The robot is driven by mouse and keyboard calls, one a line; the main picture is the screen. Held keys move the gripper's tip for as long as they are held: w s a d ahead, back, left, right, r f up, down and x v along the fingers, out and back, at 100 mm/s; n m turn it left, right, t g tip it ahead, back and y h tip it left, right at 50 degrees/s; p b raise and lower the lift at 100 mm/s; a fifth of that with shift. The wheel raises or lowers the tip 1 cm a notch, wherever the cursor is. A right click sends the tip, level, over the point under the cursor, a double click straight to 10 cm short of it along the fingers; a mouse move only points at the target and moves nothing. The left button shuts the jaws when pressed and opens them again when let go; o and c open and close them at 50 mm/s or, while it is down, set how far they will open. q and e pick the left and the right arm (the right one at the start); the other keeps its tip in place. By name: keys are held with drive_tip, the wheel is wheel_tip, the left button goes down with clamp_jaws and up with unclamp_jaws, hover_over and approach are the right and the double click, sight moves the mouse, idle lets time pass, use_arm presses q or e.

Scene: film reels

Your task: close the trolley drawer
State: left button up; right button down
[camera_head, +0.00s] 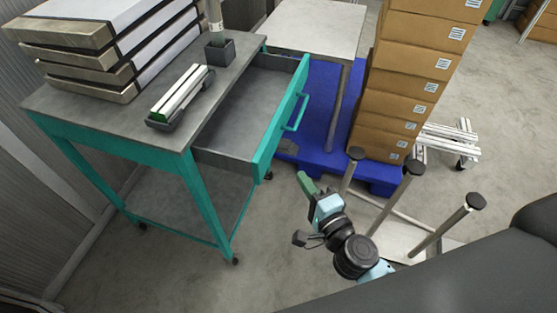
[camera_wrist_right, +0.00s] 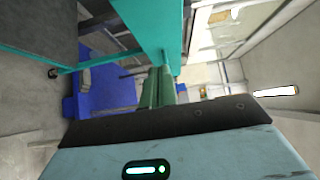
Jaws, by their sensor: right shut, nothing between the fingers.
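The teal trolley (camera_head: 105,141) stands at the left with a grey top. Its drawer (camera_head: 228,113) is pulled out to the right and looks empty inside. The teal drawer front (camera_head: 268,140) carries a bar handle (camera_head: 297,113) on its outer face. My right gripper (camera_head: 303,178) is shut and empty, a little in front of and below the drawer front's near end. In the right wrist view, the shut green fingers (camera_wrist_right: 158,88) point toward the teal drawer front (camera_wrist_right: 150,25); whether they touch it is unclear. My left gripper is not in view.
A blue pallet (camera_head: 322,95) lies behind the drawer, with a tall stack of cardboard boxes (camera_head: 405,95) on it. Grey posts with black caps (camera_head: 413,167) stand right of my gripper. Stacked slabs (camera_head: 105,65) sit on the trolley top. Floor below the gripper is clear.

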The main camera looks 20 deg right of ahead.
drive_tip(key=w+a, duration=0.1)
drive_tip(key=w, duration=0.1)
drive_tip(key=w+a, duration=0.1)
drive_tip(key=w, duration=0.1)
drive_tip(key=w+a, duration=0.1)
drive_tip(key=w, duration=0.2)
drive_tip(key=shift+a, duration=0.3)
drive_tip(key=shift+w+a, duration=0.2)
drive_tip(key=shift+a, duration=0.2)
